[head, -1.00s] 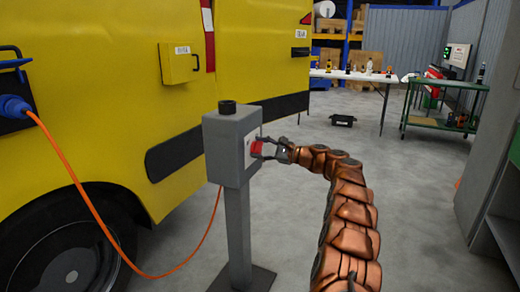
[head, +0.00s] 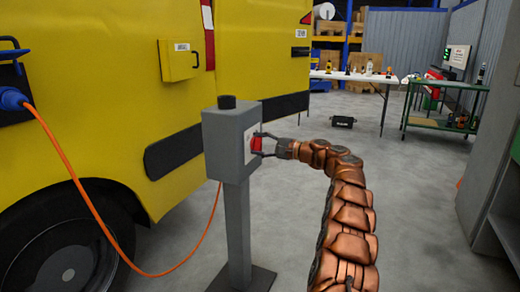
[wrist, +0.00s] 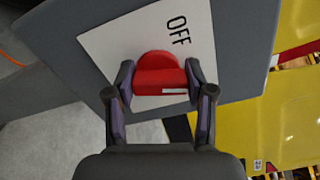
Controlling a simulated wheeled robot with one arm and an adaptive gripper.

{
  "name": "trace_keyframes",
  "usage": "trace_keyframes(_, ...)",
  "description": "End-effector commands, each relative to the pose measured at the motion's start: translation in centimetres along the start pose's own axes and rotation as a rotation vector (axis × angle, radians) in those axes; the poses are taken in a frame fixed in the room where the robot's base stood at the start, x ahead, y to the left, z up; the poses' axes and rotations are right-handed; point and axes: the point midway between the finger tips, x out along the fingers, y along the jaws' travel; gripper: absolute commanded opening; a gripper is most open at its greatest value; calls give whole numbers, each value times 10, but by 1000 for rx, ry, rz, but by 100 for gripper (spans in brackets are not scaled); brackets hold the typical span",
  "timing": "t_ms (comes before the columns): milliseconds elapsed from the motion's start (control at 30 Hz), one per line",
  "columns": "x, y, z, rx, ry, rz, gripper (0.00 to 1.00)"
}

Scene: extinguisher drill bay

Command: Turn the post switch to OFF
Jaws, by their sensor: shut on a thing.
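The post switch is a grey box (head: 224,150) on a grey post, with a white plate and a red knob (head: 257,145) on its right face. In the wrist view the red knob (wrist: 160,72) has a raised bar across it and a small white mark at the bar's lower right. The word OFF (wrist: 178,30) is on the white plate (wrist: 115,42), above and right of the knob. My gripper (head: 262,145) is shut on the knob, one finger on each side of the bar. Any other lettering on the plate is hidden or out of view.
A yellow van (head: 110,100) stands close behind and left of the post. An orange cable (head: 85,205) hangs from its blue plug to the floor and behind the post. A green cart (head: 440,123) and a white table (head: 350,77) stand farther back.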

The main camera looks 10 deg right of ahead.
Motion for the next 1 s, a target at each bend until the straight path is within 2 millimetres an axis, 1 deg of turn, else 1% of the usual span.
trace_keyframes(33, 0, 6, -1, -45, -1, 3, 19)
trace_keyframes(233, 1, 8, -1, -233, -2, 4, 19)
trace_keyframes(700, 0, 7, -1, -681, -1, 3, 19)
trace_keyframes(1000, 1, 8, -1, -918, -2, 4, 19)
